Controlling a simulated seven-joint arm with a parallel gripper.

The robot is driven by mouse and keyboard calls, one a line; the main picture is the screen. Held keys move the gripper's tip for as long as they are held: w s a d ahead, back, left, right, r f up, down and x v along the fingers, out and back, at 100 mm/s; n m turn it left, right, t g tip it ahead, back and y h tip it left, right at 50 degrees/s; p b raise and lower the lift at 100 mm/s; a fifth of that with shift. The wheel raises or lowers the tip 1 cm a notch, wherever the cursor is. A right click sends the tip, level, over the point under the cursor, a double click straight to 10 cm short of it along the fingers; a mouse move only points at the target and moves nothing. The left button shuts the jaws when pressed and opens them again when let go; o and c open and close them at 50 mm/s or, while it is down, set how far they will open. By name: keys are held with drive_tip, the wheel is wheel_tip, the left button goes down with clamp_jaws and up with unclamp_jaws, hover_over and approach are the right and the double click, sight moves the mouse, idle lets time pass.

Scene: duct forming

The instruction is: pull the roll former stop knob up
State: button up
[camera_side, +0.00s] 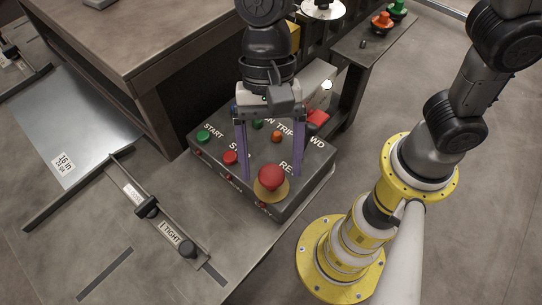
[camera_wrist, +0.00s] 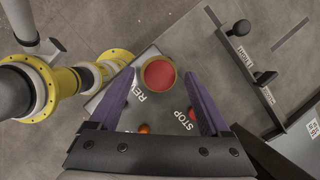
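The large red mushroom-shaped knob (camera_side: 271,177) stands on a yellow round base at the front of the dark control box. In the wrist view the red knob (camera_wrist: 158,73) shows between the tips of my two purple fingers. My gripper (camera_side: 272,174) points down over the box with its fingers wide apart, one toward each side of the knob. My gripper (camera_wrist: 159,71) holds nothing, and a gap shows between each finger and the knob. The side view does not clearly show how far down the fingertips reach relative to the knob.
The control box (camera_side: 318,170) also carries a green START button (camera_side: 203,137), a smaller red button (camera_side: 230,157), an orange button (camera_side: 277,136) and a red part (camera_side: 317,117) at the back. A bench (camera_side: 150,50) stands behind. A slotted gauge with black knobs (camera_side: 147,207) lies left.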

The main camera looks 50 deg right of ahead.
drive_tip(key=v, duration=1.4)
drive_tip(key=s+d+r+m+t, duration=0.1)
drive_tip(key=d+t, duration=0.1)
drive_tip(key=d, duration=0.4)
drive_tip(key=s+d+r+t, duration=0.1)
drive_tip(key=s+d+t, duration=0.1)
drive_tip(key=d, duration=0.5)
drive_tip(key=s+d+f+n+t+h, duration=0.3)
drive_tip(key=d+f+n+t, duration=0.1)
drive_tip(key=d+f+n, duration=0.4)
drive_tip(key=shift+s+d+f+n+t, duration=0.35)
drive_tip(key=shift+d+n, duration=0.65)
drive_tip(key=shift+d, duration=0.4)
